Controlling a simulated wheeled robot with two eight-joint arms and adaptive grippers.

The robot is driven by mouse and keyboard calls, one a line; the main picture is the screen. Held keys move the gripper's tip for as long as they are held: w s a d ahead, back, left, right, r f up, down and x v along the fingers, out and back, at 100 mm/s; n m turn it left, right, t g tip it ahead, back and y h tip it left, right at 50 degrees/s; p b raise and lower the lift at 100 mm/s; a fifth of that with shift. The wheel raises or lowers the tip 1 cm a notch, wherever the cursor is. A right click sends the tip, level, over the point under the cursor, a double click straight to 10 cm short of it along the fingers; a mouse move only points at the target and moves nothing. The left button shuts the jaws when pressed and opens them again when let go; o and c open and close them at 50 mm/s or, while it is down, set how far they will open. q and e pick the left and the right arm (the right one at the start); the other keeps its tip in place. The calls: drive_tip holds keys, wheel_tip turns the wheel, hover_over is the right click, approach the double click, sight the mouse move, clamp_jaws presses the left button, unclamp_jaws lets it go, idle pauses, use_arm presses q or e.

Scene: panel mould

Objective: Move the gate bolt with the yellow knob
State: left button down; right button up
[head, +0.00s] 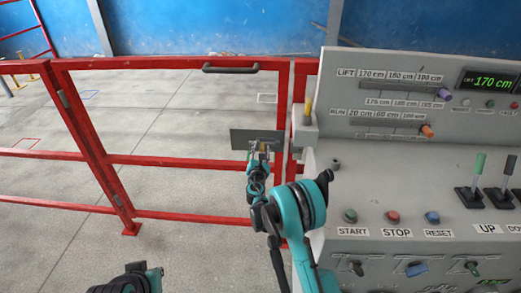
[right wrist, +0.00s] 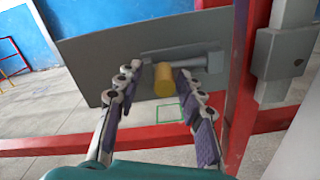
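The gate bolt (right wrist: 200,62) is a grey rod on a grey plate (right wrist: 100,60), with a yellow knob (right wrist: 163,80) standing out from it. The plate (head: 238,139) is fixed on the red gate near its right upright. My right gripper (right wrist: 158,78) is open, with its purple-padded fingers on either side of the knob; the right finger looks closer to it. In the head view, my right gripper (head: 260,148) reaches the plate's lower right part and hides most of the bolt. My left gripper's fingers are not in view; only part of my left arm shows at the bottom.
A grey block (right wrist: 285,55) sits on the post right of the bolt, with a red upright between. The red gate (head: 180,160) has a dark handle (head: 231,68) on top. A grey control panel (head: 400,150) with sliders, buttons and levers stands close on the right.

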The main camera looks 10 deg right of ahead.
drive_tip(key=v, duration=1.1)
drive_tip(key=shift+s+a, duration=0.2)
drive_tip(key=shift+s, duration=0.1)
drive_tip(key=shift+r, duration=0.1)
drive_tip(key=s+d+r+m+g, duration=0.3)
drive_tip(key=s+d+r+m, duration=0.15)
drive_tip(key=s+m, duration=0.3)
drive_tip(key=s+d+r+m+g, duration=0.35)
drive_tip(key=s+r+m, duration=0.3)
drive_tip(key=m, duration=0.25)
drive_tip(key=s+a+f+m+g+y, duration=0.2)
drive_tip(key=s+m, duration=0.4)
drive_tip(key=s, duration=0.6)
drive_tip(key=s+a+f+m+g+y, duration=0.2)
drive_tip(key=s+m, duration=0.3)
drive_tip(key=s, duration=0.7)
drive_tip(key=shift+s+a+f+m+y, duration=0.15)
drive_tip(key=shift+a+m+y, duration=0.3)
drive_tip(key=shift+a, duration=0.3)
